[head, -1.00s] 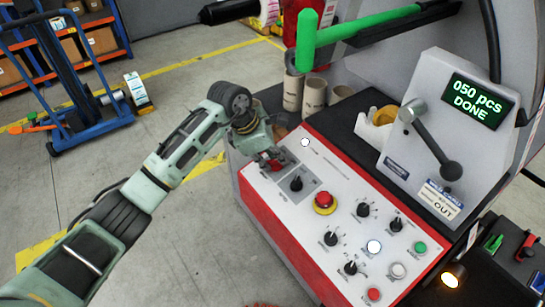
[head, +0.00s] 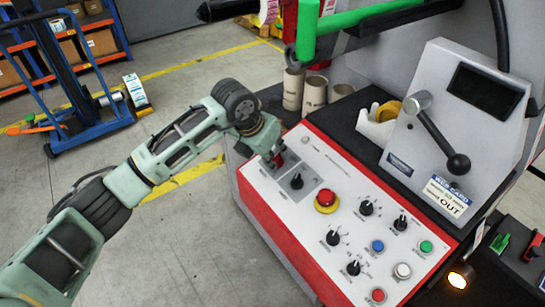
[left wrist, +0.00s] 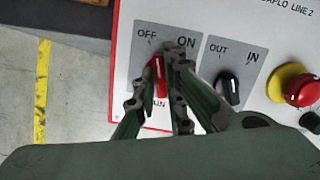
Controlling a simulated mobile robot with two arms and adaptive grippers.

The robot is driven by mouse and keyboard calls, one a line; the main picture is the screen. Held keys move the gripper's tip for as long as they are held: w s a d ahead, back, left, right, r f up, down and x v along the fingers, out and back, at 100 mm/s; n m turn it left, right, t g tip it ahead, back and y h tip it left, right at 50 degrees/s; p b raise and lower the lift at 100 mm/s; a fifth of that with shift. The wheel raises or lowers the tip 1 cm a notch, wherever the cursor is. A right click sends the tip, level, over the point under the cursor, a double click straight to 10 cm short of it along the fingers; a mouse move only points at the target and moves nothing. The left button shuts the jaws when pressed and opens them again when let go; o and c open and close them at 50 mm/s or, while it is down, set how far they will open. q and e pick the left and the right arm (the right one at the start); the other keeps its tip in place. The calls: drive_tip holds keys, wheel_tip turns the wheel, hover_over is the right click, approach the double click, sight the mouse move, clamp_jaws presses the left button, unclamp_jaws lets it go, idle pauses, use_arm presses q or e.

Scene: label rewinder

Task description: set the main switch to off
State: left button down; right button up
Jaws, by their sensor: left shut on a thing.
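The main switch is a red knob (left wrist: 160,79) on a grey plate marked OFF and ON in the left wrist view. My left gripper (left wrist: 165,57) is shut on it, with one finger on each side. The fingers hide part of the knob, so I cannot clearly tell which mark it points to. In the head view my left gripper (head: 276,158) is at the panel's upper left corner, at the switch. The machine's display (head: 483,93) is dark. My right gripper is not in view.
A black OUT/IN knob (left wrist: 228,86) sits just right of the switch. A red emergency button (head: 326,198) on a yellow base and several knobs and buttons share the panel. A lever with a black ball (head: 458,164) stands behind. An amber lamp (head: 457,280) is lit.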

use_arm(q)
drive_tip(key=shift+n+b, duration=0.3)
drive_tip(key=shift+n, duration=1.1)
drive_tip(key=c, duration=1.8)
unclamp_jaws()
drive_tip(key=shift+r, duration=0.2)
drive_tip(key=v, duration=1.1)
drive_tip(key=shift+s+r, duration=0.25)
drive_tip(key=shift+r, duration=0.05)
